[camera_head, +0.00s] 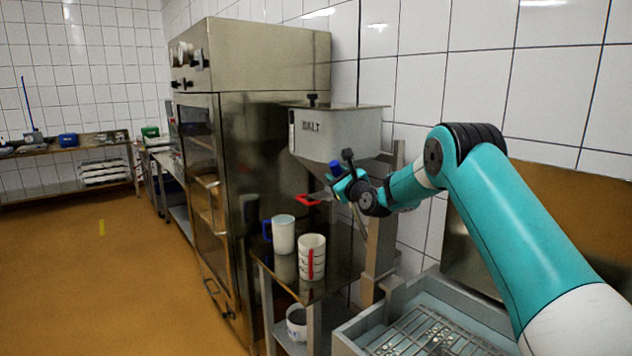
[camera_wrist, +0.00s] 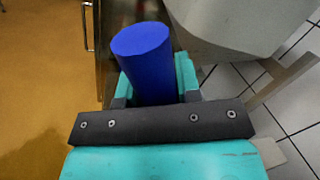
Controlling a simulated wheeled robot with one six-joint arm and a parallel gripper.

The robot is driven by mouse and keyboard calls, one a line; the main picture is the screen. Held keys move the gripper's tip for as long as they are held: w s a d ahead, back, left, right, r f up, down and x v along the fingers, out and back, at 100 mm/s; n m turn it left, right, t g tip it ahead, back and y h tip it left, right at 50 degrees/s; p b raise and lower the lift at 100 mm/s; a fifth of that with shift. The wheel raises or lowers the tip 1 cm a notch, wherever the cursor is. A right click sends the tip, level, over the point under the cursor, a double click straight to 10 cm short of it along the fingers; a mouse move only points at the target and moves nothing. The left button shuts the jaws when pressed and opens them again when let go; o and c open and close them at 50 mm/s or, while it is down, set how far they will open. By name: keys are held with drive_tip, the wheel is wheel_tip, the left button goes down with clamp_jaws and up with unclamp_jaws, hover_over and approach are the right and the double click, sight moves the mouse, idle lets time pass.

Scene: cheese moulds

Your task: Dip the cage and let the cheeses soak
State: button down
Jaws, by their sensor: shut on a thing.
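A wire cage (camera_head: 425,335) sits low in a grey basin (camera_head: 372,322) at the bottom right of the head view. Small pale bits show through its grid; I cannot tell whether they are cheeses or whether there is liquid. My gripper (camera_head: 342,180) is far from the basin, in front of the hopper marked SALT (camera_head: 325,132). In the wrist view its jaws (camera_wrist: 155,82) are shut around a blue cylinder (camera_wrist: 142,45), which looks like a handle. The blue also shows above the jaws in the head view. What the cylinder belongs to is hidden.
A red-edged piece (camera_head: 308,199) shows below the hopper. A white jug (camera_head: 283,235) and a white cup with a red stripe (camera_head: 312,257) stand on a small metal table. A steel cabinet (camera_head: 255,180) stands left. Open floor (camera_head: 95,270) lies beyond.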

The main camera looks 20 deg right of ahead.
drive_tip(key=shift+w+d+r+m+p, duration=0.25)
drive_tip(key=shift+d+r+m, duration=0.15)
drive_tip(key=shift+d, duration=0.35)
drive_tip(key=shift+w+d+r+m+p, duration=0.1)
drive_tip(key=shift+d+r+m+p, duration=0.15)
drive_tip(key=shift+d+r, duration=0.4)
drive_tip(key=shift+w+d+r+m+p, duration=0.25)
drive_tip(key=shift+d+r+m, duration=0.1)
drive_tip(key=shift+d, duration=0.55)
drive_tip(key=c, duration=0.8)
unclamp_jaws()
drive_tip(key=shift+d+f, duration=0.1)
drive_tip(key=shift+d, duration=0.1)
drive_tip(key=s+d+f+b, duration=0.1)
drive_tip(key=s+b, duration=0.7)
drive_tip(key=s, duration=0.9)
drive_tip(key=shift+f, duration=0.4)
drive_tip(key=shift+s, duration=0.1)
